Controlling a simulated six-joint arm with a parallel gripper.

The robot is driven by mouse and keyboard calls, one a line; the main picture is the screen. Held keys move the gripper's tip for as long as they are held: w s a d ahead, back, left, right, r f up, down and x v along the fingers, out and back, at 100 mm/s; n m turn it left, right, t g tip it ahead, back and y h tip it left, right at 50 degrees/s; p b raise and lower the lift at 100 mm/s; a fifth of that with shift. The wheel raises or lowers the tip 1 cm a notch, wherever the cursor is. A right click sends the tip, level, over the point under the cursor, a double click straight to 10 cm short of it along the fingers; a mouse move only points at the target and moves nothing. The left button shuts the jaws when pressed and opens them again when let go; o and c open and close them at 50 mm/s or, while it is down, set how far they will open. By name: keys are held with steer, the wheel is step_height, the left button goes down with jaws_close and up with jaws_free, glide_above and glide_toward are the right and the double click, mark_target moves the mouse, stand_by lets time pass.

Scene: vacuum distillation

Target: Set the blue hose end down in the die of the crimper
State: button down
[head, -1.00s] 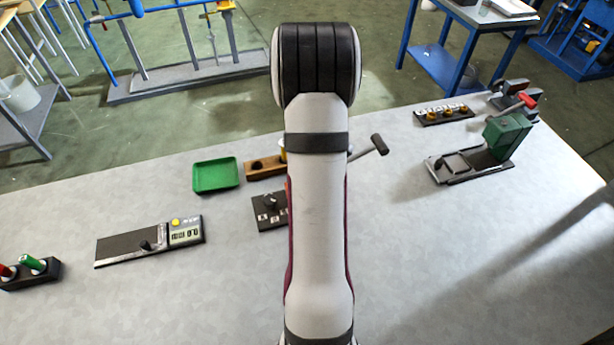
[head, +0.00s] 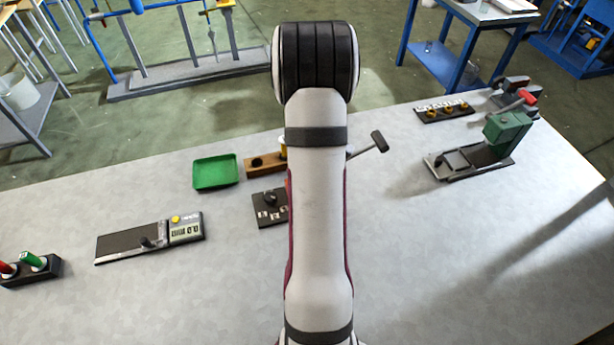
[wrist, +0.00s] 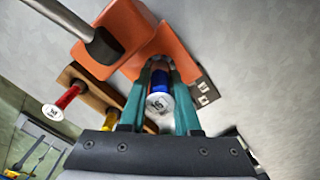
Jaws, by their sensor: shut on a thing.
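My gripper (wrist: 160,66) shows in the wrist view with its two teal fingers shut on the blue hose end (wrist: 160,84). Its white end face, marked with a number that looks like 16, points toward the wrist camera. The orange crimper (wrist: 122,27) lies just beyond the fingertips, with its grey lever running to the upper left. The fingers and hose end cover the die, so I cannot tell whether they touch. In the head view my arm hides the gripper and most of the crimper; the lever's dark grip (head: 379,142) sticks out right of the arm.
A wooden rack (head: 262,165) stands left of the arm; in the wrist view it holds a red hose end (wrist: 68,97) and a yellow one (wrist: 112,119). A green tray (head: 215,172), a dark panel with a knob (head: 269,207) and a green device (head: 505,130) stand around. The right front table is clear.

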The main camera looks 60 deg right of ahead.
steer(key=shift+f, duration=0.65)
stand_by(0.4)
stand_by(0.4)
jaws_free()
stand_by(0.5)
stand_by(0.3)
steer(key=shift+r, duration=3.5)
